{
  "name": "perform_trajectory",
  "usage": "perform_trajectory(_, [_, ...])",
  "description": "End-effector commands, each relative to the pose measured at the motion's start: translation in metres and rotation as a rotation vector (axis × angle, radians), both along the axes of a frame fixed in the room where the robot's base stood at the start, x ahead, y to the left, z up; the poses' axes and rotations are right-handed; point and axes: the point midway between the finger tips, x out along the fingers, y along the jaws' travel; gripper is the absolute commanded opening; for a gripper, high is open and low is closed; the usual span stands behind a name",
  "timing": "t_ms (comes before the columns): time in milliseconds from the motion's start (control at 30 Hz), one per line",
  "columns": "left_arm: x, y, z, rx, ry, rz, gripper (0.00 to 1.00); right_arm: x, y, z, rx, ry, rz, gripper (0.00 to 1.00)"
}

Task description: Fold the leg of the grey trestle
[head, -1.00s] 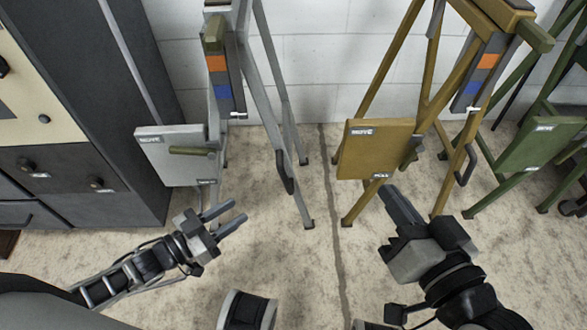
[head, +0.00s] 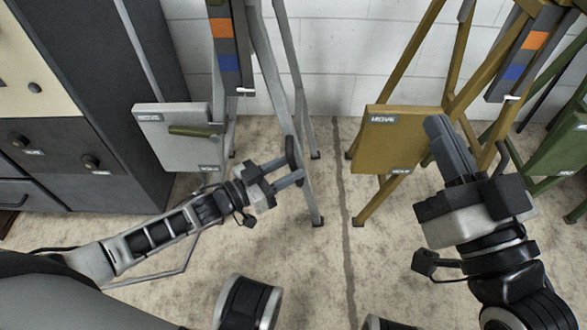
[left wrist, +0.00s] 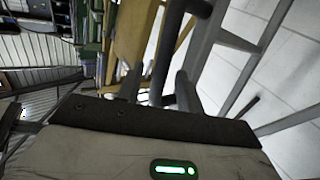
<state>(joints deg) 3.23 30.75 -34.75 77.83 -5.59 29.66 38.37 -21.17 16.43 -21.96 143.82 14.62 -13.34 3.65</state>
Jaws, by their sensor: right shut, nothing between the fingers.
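The grey trestle stands at the left centre of the head view, with a light grey panel (head: 172,150) and a grey leg (head: 306,190) reaching the floor at its right. A dark handle (head: 291,150) sits on that leg. My left gripper (head: 295,168) is at this handle, its two fingers apart; I cannot tell whether the handle is between them. The left wrist view shows the dark fingers (left wrist: 178,65) close to grey trestle bars (left wrist: 208,35). My right gripper (head: 438,122) is shut and empty, in front of the ochre trestle's panel.
An ochre trestle with its panel (head: 385,140) stands to the right, and a green one (head: 562,150) at the far right. A dark cabinet (head: 60,150) stands at the left. A white block wall (head: 335,60) closes the back. The floor between the trestles is clear.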

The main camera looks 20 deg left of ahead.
Motion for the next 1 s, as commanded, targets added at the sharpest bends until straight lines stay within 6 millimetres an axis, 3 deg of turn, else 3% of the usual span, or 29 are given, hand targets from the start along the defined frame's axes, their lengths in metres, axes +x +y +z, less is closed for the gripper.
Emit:
perform_trajectory(200, [0.014,-0.012,-0.001,0.000,0.000,0.000,0.37,0.001,-0.001,0.011,-0.025,-0.100,-0.011,0.00])
perform_trajectory(500, [0.015,-0.013,0.000,0.001,0.001,0.000,0.37,0.000,-0.001,0.013,-0.026,-0.111,-0.012,0.00])
perform_trajectory(633, [0.015,-0.013,0.000,0.001,0.001,0.000,0.01,0.000,-0.001,0.013,-0.026,-0.110,-0.012,0.00])
perform_trajectory(867, [0.013,-0.008,0.001,0.013,0.005,0.001,0.00,0.001,0.000,0.016,-0.021,-0.095,-0.006,0.00])
perform_trajectory(1000, [0.007,0.015,0.002,0.084,0.026,0.001,0.00,-0.005,0.002,-0.013,0.042,0.172,0.015,0.00])
